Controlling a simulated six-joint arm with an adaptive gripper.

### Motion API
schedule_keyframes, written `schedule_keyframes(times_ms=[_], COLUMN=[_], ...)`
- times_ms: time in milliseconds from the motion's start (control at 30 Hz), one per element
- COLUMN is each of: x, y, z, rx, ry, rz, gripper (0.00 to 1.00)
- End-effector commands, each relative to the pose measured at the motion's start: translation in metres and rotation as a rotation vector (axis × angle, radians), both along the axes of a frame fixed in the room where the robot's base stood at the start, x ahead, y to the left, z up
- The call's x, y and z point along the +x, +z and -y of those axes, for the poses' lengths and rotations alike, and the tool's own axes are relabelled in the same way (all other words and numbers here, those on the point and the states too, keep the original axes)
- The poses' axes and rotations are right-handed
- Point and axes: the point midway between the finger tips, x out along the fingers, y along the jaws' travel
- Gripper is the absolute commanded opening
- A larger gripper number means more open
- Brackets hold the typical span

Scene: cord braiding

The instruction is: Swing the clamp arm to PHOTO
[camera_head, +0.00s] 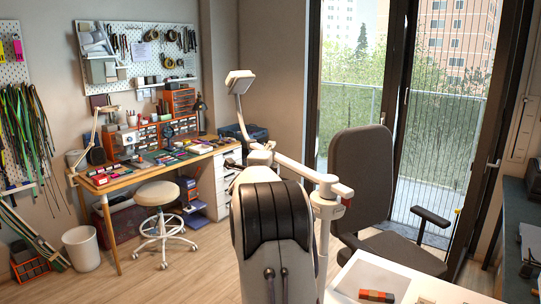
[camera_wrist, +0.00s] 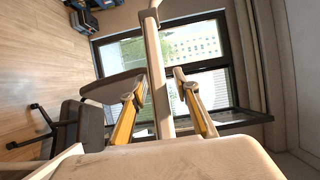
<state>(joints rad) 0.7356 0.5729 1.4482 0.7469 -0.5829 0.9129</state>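The clamp arm (camera_head: 307,172) is a pale jointed bar on an upright post (camera_head: 324,240) in the middle of the head view. From the post it runs left and away to a joint, then a thin rod rises to a flat pale head (camera_head: 240,82). A small red mark shows near the post's top; I cannot read PHOTO anywhere. In the wrist view my gripper (camera_wrist: 160,86) has its two yellow-sided fingers apart. A pale bar (camera_wrist: 156,70) passes between them, with visible gaps on both sides. My gripper is not clearly visible in the head view, where my dark arm link blocks the foreground.
A dark office chair (camera_head: 361,175) stands right of the post, close to it. A white table (camera_head: 365,275) with a small coloured block is at the front right. A cluttered workbench (camera_head: 125,178) and a round stool (camera_head: 157,194) stand at the left, with open floor before them.

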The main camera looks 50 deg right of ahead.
Motion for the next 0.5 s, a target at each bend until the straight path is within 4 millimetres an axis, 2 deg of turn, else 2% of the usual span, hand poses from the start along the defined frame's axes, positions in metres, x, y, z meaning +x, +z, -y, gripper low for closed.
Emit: schedule_keyframes(times_ms=[167,200,300,500], x=[-0.0001,-0.0002,-0.0002,-0.0002], y=[-0.0001,-0.0001,-0.0001,-0.0002], z=[0.0000,0.0001,0.0001,0.0001], rx=[0.000,0.000,0.000,0.000], ry=[0.000,0.000,0.000,0.000], rz=[0.000,0.000,0.000,0.000], gripper=[0.31,0.28,0.02,0.00])
